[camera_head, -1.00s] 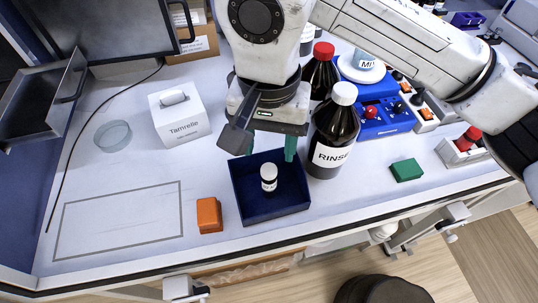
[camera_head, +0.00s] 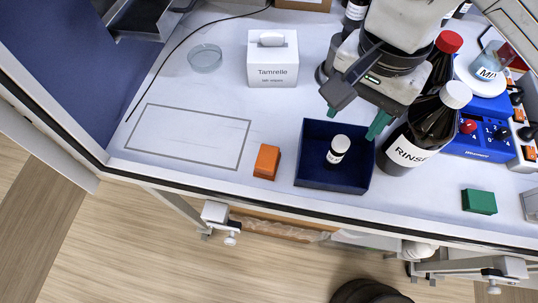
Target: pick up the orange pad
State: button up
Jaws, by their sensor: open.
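The orange pad (camera_head: 266,162) is a small block lying on the white bench near its front edge, just left of a dark blue tray (camera_head: 308,172). My gripper (camera_head: 354,119) points down above the back part of the tray, to the right of and behind the orange pad. Its two green fingertips are spread apart with nothing seen between them. A small white-capped vial (camera_head: 338,148) stands in the tray, in front of the fingers.
A tissue box (camera_head: 272,62), a glass dish (camera_head: 205,58) and a marked rectangle (camera_head: 190,136) are to the left. A green block (camera_head: 479,201) lies at the right. The bench around the orange pad's left side is clear.

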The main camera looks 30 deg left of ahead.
aim_at(267, 163)
jog(key=j+u, duration=0.45)
jog(key=j, duration=1.35)
